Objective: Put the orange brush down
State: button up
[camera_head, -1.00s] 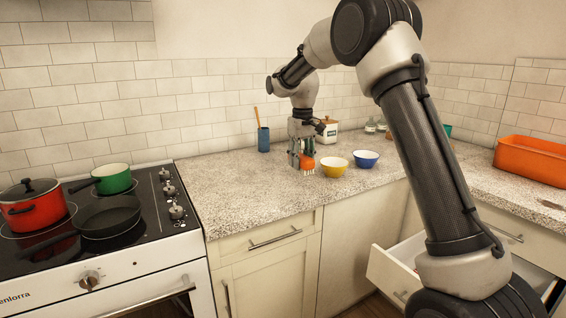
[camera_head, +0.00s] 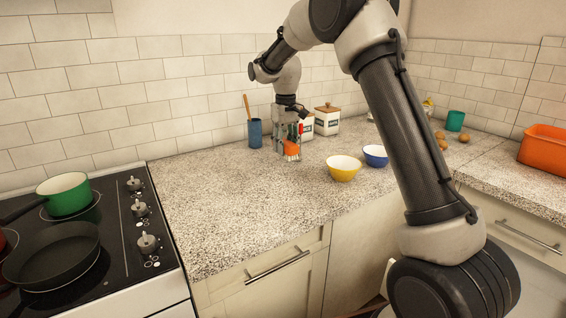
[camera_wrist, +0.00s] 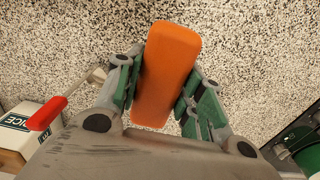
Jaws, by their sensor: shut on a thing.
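The orange brush (camera_head: 291,149) is in my gripper (camera_head: 286,150), at the back of the speckled countertop (camera_head: 230,210). In the wrist view the brush (camera_wrist: 167,75) is an orange block with rounded corners, held between the two green-padded fingers (camera_wrist: 160,90). My gripper is shut on it and points down. Pale bristles show at its lower end in the head view, close to the counter. I cannot tell whether they touch it.
A blue cup (camera_head: 255,134) with a wooden handle stands left of my gripper. White canisters (camera_head: 327,121) stand behind it to the right. Yellow (camera_head: 343,168) and blue (camera_head: 376,156) bowls stand to the right. The counter's front left is clear, beside the stove (camera_head: 140,250).

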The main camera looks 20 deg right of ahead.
aim_at(285, 173)
notch_tip(285, 173, down, 7)
jog(key=shift+r, duration=0.1)
dwell(0.4)
jog(key=o, duration=1)
